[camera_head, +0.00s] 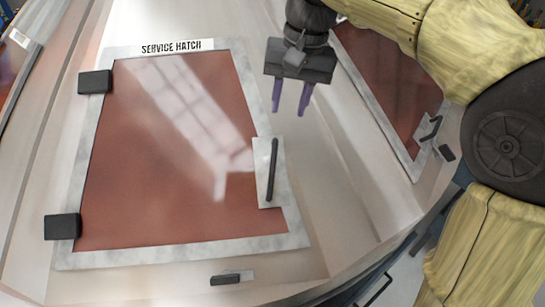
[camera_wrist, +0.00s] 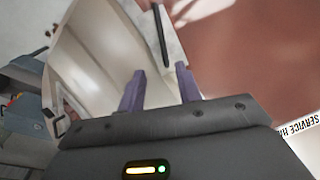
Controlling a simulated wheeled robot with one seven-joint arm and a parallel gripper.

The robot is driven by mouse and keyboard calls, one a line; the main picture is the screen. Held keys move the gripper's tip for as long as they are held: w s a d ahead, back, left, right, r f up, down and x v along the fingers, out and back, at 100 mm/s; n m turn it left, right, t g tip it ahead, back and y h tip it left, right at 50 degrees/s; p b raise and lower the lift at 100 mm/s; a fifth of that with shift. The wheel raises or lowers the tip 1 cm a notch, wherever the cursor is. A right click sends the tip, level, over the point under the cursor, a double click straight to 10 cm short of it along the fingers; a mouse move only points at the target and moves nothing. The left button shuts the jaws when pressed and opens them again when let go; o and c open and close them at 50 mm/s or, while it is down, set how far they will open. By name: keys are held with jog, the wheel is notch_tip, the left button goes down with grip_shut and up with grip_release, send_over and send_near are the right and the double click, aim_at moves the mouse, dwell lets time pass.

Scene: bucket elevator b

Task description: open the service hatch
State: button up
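The service hatch (camera_head: 160,150) is a reddish-brown panel in a grey metal frame, with its label (camera_head: 178,47) along the top edge. It looks closed. Two dark hinge blocks (camera_head: 95,82) sit on its left side. A dark bar handle (camera_head: 272,170) on a pale plate is at its right edge; the handle (camera_wrist: 161,35) also shows in the wrist view, beyond the fingertips. My gripper (camera_head: 290,108) is open and empty, above and slightly right of the handle in the head view, apart from it. Its purple fingers (camera_wrist: 160,88) are spread in the wrist view.
A small dark latch (camera_head: 225,280) sits below the hatch frame. A second reddish panel (camera_head: 390,80) with its own dark handle is at the right, partly behind my arm. The pale casing between the two panels is bare.

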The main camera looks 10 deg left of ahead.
aim_at(274, 160)
jog(key=shift+s+a+r, duration=0.15)
jog(key=shift+r, duration=0.3)
jog(key=a+f, duration=0.1)
jog(key=f, duration=0.4)
jog(key=f+p, duration=0.1)
jog(key=f, duration=0.5)
jog(key=a+f, duration=0.1)
jog(key=f, duration=0.5)
jog(key=shift+s+a+f+p, duration=0.1)
jog(key=shift+s+a+p, duration=0.1)
jog(key=shift+a+p, duration=0.15)
grip_shut()
